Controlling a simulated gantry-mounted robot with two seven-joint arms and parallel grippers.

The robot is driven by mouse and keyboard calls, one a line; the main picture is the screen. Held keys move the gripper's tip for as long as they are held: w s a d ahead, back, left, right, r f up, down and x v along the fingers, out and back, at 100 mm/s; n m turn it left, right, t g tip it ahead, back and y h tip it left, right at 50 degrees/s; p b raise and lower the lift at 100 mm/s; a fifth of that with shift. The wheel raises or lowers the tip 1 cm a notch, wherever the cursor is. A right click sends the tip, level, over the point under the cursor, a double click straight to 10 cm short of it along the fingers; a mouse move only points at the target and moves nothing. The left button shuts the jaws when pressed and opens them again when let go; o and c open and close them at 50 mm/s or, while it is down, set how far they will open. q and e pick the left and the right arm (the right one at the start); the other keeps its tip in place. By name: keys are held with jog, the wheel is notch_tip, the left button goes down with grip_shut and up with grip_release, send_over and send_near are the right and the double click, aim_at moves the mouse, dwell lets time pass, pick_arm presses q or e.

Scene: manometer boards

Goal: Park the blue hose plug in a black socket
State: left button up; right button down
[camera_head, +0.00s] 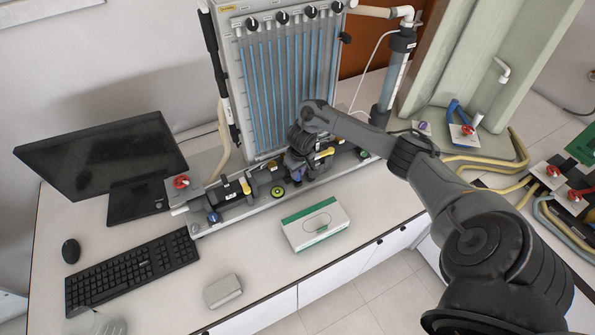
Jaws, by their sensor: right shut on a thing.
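My right gripper (297,174) reaches in from the right and is at the dark pipe rail in front of the manometer board. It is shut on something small. A blue part (297,177) shows at its fingertips and looks like the blue hose plug, mostly hidden by the fingers. Another blue fitting (213,217) is at the left end of the rail. Round dark fittings with green-yellow rings sit along the rail, one left of the gripper (277,192) and one right of it (363,154). I cannot make out which are black sockets. My left gripper is not in view.
The manometer board (265,85) with blue tubes stands behind the rail. A green-white box (315,223) lies in front, and a grey block (222,291) nearer. A monitor (105,160), keyboard (130,271) and mouse (71,251) fill the left. Bare table lies between keyboard and box.

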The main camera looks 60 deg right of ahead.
jog(key=shift+f, duration=0.1)
dwell(0.4)
jog(key=shift+f, duration=0.15)
jog(key=shift+f, duration=0.45)
jog(key=c, duration=1)
grip_release()
jog(key=shift+o, duration=0.2)
